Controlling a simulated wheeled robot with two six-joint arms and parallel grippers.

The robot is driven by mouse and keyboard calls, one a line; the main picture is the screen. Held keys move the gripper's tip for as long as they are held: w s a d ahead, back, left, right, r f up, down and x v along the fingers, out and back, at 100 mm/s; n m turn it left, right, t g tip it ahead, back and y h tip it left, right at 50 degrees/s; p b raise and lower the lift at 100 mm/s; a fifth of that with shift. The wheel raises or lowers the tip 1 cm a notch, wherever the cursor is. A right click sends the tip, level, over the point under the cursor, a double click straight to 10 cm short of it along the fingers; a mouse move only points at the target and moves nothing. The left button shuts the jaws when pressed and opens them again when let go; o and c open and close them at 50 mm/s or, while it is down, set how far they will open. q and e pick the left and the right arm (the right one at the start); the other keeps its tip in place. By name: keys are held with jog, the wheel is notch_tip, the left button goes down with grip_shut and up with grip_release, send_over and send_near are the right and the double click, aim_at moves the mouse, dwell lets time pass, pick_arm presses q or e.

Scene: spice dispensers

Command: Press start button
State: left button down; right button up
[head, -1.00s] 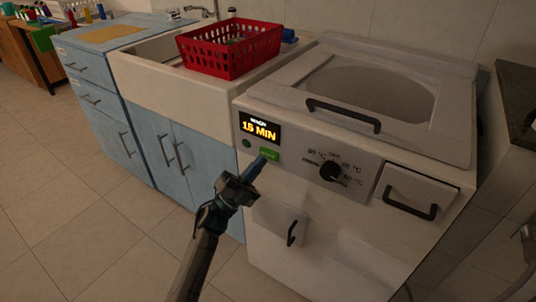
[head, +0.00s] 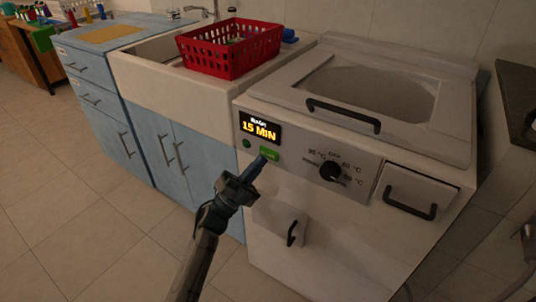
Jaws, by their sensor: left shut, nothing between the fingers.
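The start button is a small green rectangle (head: 270,153) on the front panel of a white machine (head: 345,235), just below and right of a lit display (head: 260,129) that reads 15 MIN. My left gripper (head: 257,163) is shut and empty. Its blue fingertips are at the lower left edge of the green button and hide part of it. I cannot tell whether they touch it. My right gripper is not clearly in view.
A black dial (head: 331,171) with temperature marks and a handled drawer (head: 409,201) sit right of the button. A small round button (head: 246,143) is left of it. A red basket (head: 230,50) rests on the sink (head: 150,80). The floor (head: 80,220) at left is clear.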

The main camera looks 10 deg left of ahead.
pick_arm(q)
jog(key=shift+w, duration=0.15)
jog(key=shift+w+d, duration=0.15)
jog(key=shift+w, duration=0.1)
jog(key=shift+w+d, duration=0.15)
jog(key=shift+w, duration=0.2)
dwell(0.5)
jog(key=shift+s, duration=0.2)
jog(key=shift+s+a, duration=0.3)
jog(key=shift+s, duration=0.3)
jog(key=s, duration=0.1)
jog(key=s+a+p, duration=0.1)
jog(key=s, duration=0.2)
jog(key=shift+s+a, duration=0.35)
